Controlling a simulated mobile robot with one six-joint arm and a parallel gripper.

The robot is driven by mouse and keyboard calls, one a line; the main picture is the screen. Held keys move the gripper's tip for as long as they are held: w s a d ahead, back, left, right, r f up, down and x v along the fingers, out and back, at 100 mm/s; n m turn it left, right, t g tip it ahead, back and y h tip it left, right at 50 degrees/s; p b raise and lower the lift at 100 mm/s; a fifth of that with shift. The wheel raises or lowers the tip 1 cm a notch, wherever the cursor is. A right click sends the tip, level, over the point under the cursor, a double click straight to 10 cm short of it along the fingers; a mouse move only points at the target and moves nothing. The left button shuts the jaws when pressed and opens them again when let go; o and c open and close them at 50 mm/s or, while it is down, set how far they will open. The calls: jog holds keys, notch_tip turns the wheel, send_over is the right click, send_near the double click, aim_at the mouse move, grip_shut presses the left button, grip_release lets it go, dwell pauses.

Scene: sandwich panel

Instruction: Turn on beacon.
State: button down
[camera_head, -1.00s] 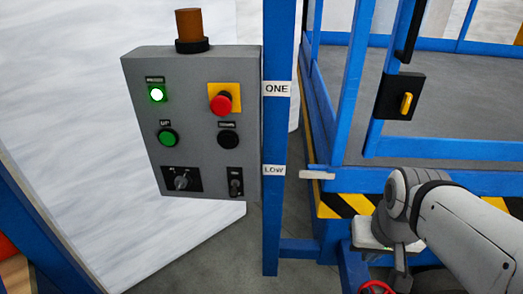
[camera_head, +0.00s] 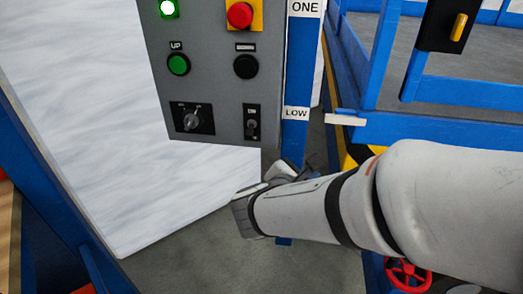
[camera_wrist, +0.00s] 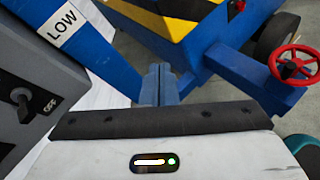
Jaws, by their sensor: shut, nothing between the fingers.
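The grey control panel (camera_head: 225,80) fills the upper middle of the head view. Its lower row has a rotary knob (camera_head: 191,121) on the left and a small toggle switch (camera_head: 251,124) on the right; their labels are too small to read. The beacon is above the head view now. In the wrist view the panel (camera_wrist: 20,65) is at the left edge, with one dark switch (camera_wrist: 21,100) showing. My gripper (camera_wrist: 161,72) is shut and empty, to the right of that switch and apart from the panel. In the head view it is below and right of the panel, partly hidden.
A blue post (camera_head: 302,70) with a LOW label stands along the panel's right side. A blue lift frame (camera_head: 400,125) with a yellow latch (camera_head: 458,27) is at right. A red handwheel (camera_head: 408,274) is low right. Open floor (camera_head: 190,260) lies below the panel.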

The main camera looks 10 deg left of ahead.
aim_at(250, 131)
jog(key=s+a+f+n+t+y+b, duration=0.1)
jog(key=a+n+t+y, duration=0.1)
jog(key=a+n, duration=0.3)
jog(key=s+a+f+n+t+y+b, duration=0.1)
jog(key=a+n+y, duration=0.3)
jog(key=a, duration=0.6)
jog(key=shift+s+n+t+y+b, duration=0.3)
jog(key=shift+s+n+t+b, duration=0.1)
jog(key=shift+t, duration=0.2)
jog(key=shift+w, duration=0.1)
jog(key=w, duration=0.3)
jog(key=w+f+b, duration=0.1)
jog(key=w, duration=0.6)
jog(key=shift+a+f+b, duration=0.3)
jog(key=shift+a+b, duration=0.05)
jog(key=shift+b, duration=0.05)
jog(key=r, duration=0.2)
jog(key=s+r, duration=0.1)
jog(key=r, duration=0.1)
jog(key=shift+p, duration=0.3)
jog(key=shift+r, duration=0.1)
